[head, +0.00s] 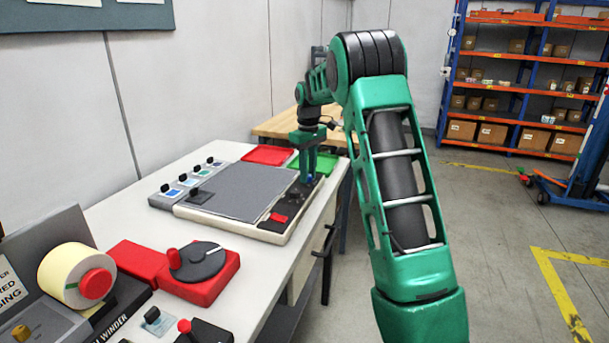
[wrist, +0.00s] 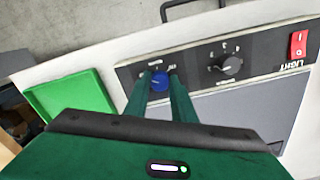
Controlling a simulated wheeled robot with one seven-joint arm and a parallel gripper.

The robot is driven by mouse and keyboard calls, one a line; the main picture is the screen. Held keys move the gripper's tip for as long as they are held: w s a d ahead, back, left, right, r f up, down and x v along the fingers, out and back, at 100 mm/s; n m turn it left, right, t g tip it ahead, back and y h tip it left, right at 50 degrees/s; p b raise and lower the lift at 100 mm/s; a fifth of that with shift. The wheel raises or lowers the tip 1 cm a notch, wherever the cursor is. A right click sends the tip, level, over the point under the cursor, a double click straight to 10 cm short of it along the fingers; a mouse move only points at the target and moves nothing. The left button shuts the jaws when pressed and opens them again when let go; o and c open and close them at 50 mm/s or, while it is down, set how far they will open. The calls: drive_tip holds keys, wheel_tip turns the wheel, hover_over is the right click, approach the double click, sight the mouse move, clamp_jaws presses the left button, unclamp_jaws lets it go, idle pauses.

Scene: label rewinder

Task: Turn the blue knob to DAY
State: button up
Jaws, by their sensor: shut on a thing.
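The blue knob (wrist: 160,81) sits on the dark control strip (wrist: 195,62) of the flat panel, between my fingertips in the wrist view. Small white marks surround it, too small to read. My gripper (wrist: 158,80) points down at the strip and is shut on the blue knob, one finger on each side. In the head view my gripper (head: 308,180) is at the far right corner of the panel, and the blue knob (head: 310,181) shows only as a small patch at the fingertips. The knob's pointer direction cannot be told.
A black knob (wrist: 230,65) and a red LIGHT switch (wrist: 298,44) share the strip. A green tray (wrist: 70,108) lies beside the panel, and a red tray (head: 267,155) lies behind it. A red base with a black disc (head: 203,261) and a label roll (head: 68,276) stand nearer.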

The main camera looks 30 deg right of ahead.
drive_tip(key=shift+w+r+n, duration=0.1)
drive_tip(key=shift+w+n, duration=0.05)
drive_tip(key=shift+n, duration=0.35)
drive_tip(key=o, duration=1.1)
drive_tip(key=shift+c, duration=0.2)
wheel_tip(320, 180, up, 11)
drive_tip(key=shift+f, duration=0.2)
